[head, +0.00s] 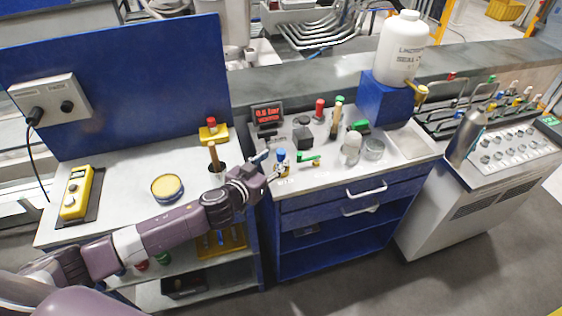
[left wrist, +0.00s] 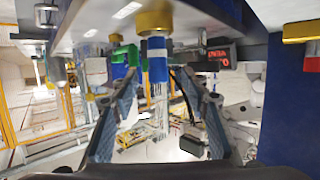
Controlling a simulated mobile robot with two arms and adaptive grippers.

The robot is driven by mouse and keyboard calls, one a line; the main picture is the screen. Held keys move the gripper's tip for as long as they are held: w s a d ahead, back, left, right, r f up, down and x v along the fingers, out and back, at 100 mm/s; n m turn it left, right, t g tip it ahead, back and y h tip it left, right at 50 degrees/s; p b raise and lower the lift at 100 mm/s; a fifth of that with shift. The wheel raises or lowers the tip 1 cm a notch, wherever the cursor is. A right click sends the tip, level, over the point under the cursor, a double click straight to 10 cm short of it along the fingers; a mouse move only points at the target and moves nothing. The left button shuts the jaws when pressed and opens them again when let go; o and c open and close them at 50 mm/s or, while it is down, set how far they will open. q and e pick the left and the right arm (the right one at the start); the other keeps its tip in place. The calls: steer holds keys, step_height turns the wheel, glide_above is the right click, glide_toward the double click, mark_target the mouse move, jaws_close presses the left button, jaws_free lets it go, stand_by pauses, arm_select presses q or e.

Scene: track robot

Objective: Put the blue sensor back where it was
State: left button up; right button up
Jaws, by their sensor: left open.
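The blue sensor (head: 281,155) stands on the front left part of the drawer bench's top, with a blue top and a white and yellow lower part. In the left wrist view, which looks upside down, a blue body with a white band (left wrist: 157,65) shows ahead, in line with the gap between the fingers. My left gripper (head: 268,168) is just left of the sensor, open, with its fingers (left wrist: 160,112) spread and nothing clearly gripped. Whether a finger touches the sensor is unclear. My right gripper is out of view.
A green-handled valve (head: 308,158) is close right of the sensor. A red display (head: 268,114) stands behind. A wooden-handled tool in a dark cup (head: 216,172) is left of my gripper. A white bottle (head: 402,48) stands on a blue block.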

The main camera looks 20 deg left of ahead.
mark_target(279, 155)
arm_select(q)
steer(key=x, duration=0.1)
steer(key=p+x, duration=0.1)
steer(key=x, duration=0.2)
steer(key=shift+d+r, duration=0.25)
steer(key=shift+r, duration=0.05)
steer(key=shift+w+f, duration=0.25)
steer(key=shift+w, duration=0.15)
steer(key=shift+c, duration=0.3)
jaws_close()
